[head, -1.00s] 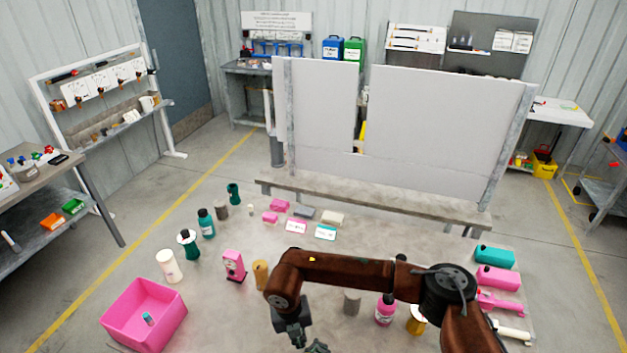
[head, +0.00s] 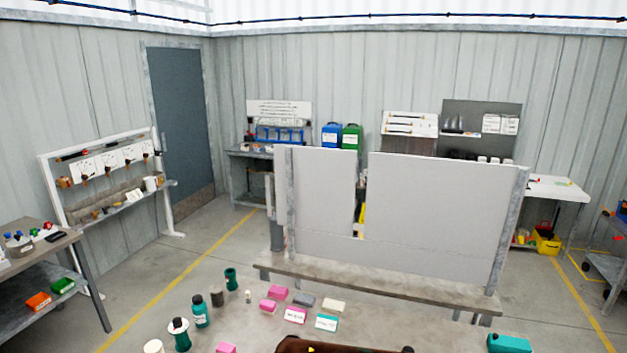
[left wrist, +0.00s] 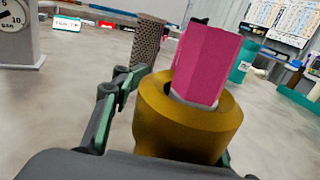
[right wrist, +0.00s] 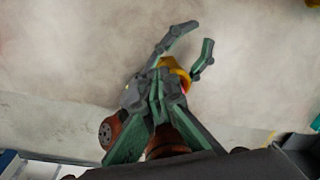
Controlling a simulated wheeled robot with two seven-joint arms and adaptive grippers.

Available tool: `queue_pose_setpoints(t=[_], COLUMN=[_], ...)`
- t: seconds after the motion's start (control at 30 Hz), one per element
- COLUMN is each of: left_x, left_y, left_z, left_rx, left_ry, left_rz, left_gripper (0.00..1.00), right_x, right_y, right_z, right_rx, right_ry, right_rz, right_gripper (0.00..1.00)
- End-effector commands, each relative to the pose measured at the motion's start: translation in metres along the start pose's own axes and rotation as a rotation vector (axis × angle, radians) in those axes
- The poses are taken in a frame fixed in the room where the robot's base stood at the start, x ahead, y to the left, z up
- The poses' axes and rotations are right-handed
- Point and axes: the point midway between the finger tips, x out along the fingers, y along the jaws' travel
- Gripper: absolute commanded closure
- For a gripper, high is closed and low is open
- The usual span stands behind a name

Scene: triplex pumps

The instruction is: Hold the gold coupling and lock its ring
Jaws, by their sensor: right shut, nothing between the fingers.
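The gold coupling (left wrist: 185,132) is large and close in the left wrist view, with a pink six-sided body (left wrist: 205,62) rising from its ring. My left gripper (left wrist: 170,110) has one finger left of the coupling; the other is mostly hidden behind it. I cannot tell whether they press on it. In the right wrist view, a small part of the gold coupling (right wrist: 174,68) shows among the crowded fingers of both grippers. My right gripper (right wrist: 157,88) is shut and empty, close beside the coupling; contact is unclear. Neither gripper shows in the head view.
A mesh-patterned cylinder (left wrist: 146,42) stands behind the coupling, with a teal container (left wrist: 243,62) to the right.

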Motion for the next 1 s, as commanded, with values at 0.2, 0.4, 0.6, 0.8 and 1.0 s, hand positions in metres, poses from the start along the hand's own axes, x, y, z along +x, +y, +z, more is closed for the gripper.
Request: queue_pose_setpoints(t=[0.2,0.4,0.6,0.8,1.0], left_x=[0.001,-0.001,-0.019,-0.05,-0.072], left_y=[0.0,0.0,0.0,0.0,0.0], left_z=[0.001,0.001,0.0,-0.001,0.0], left_rx=[0.0,0.0,0.0,-0.001,-0.001], left_ry=[-0.002,-0.002,0.0,0.001,-0.001], left_rz=[-0.001,-0.001,0.0,0.0,0.0], left_gripper=[0.53,0.53,0.53,0.53,0.53], right_x=[0.0,0.0,0.0,0.0,0.0], right_y=[0.0,0.0,0.0,0.0,0.0], right_z=[0.0,0.0,0.0,0.0,0.0], right_rx=[0.0,0.0,0.0,0.0,0.0], right_ry=[0.0,0.0,0.0,0.0,0.0], right_rz=[0.0,0.0,0.0,0.0,0.0], right_gripper=[1.0,1.0,1.0,1.0,1.0])
